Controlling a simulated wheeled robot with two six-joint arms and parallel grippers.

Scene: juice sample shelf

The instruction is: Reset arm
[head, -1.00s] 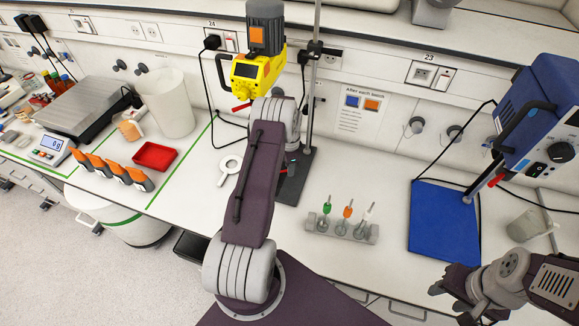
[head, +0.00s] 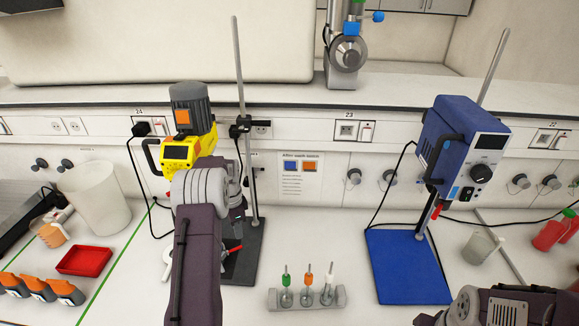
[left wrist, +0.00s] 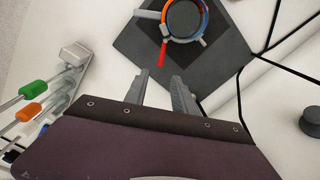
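My left gripper (left wrist: 162,88) shows in the left wrist view with its two grey fingers apart and nothing between them. In the head view my left arm reaches toward the yellow overhead mixer (head: 182,152), and its gripper is mostly hidden beside the stand rod. The mixer's black stand base (head: 246,262) lies below; it also shows in the left wrist view (left wrist: 140,50), beyond the fingertips, under an orange and blue ring (left wrist: 185,18) with a red-tipped handle. My right gripper (head: 430,319) is at the bottom right of the head view, mostly cut off.
A rack (head: 306,299) holds green, orange and white topped samples at front centre. A blue mixer (head: 458,150) stands over a blue base (head: 407,270) on the right. A red tray (head: 85,261), a white bin (head: 97,198) and a glass beaker (head: 483,247) are nearby.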

